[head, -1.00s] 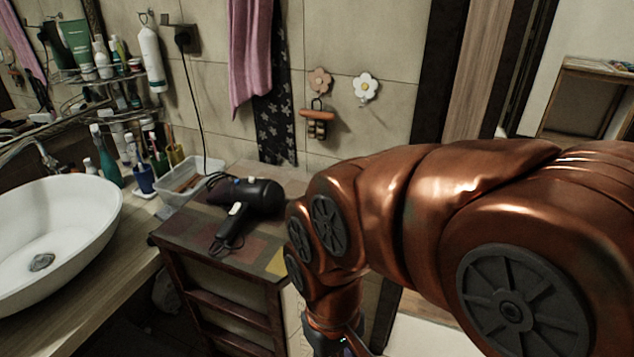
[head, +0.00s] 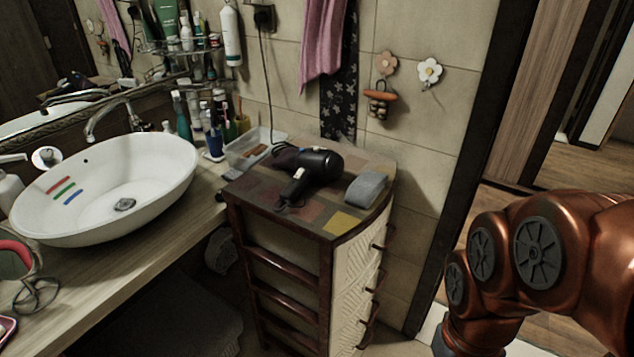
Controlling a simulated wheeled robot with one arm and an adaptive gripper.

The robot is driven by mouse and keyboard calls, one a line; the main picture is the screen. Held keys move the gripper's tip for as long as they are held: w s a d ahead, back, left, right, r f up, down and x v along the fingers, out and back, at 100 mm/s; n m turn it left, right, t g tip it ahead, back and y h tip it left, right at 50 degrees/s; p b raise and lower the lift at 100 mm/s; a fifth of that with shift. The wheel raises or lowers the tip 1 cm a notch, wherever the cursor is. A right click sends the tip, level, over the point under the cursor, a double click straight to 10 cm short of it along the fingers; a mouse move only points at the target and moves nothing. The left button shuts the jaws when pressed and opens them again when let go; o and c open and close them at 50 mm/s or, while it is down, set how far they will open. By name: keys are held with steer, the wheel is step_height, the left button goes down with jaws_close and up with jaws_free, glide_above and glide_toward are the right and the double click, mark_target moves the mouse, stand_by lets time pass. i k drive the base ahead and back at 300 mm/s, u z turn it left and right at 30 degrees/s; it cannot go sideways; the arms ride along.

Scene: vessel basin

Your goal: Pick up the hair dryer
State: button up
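A black hair dryer (head: 318,163) lies on top of a small drawer cabinet (head: 262,205) with a patchwork-coloured top. Its barrel lies toward the back and its handle points toward the front left. My copper arm comes in from the right edge and bends down at the lower right, well to the right of the cabinet and apart from the dryer. My gripper is outside the picture, below the lower edge.
A grey folded cloth (head: 366,189) lies right of the dryer. A clear plastic bin (head: 247,150) stands behind it at the left. A white basin (head: 150,165) sits on the wooden counter (head: 150,252). A dark cord hangs from the wall socket (head: 262,17). Floor shows beyond the door frame.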

mark_target(326, 164)
steer(key=k, duration=0.4)
steer(key=u, duration=0.85)
steer(key=i, duration=1)
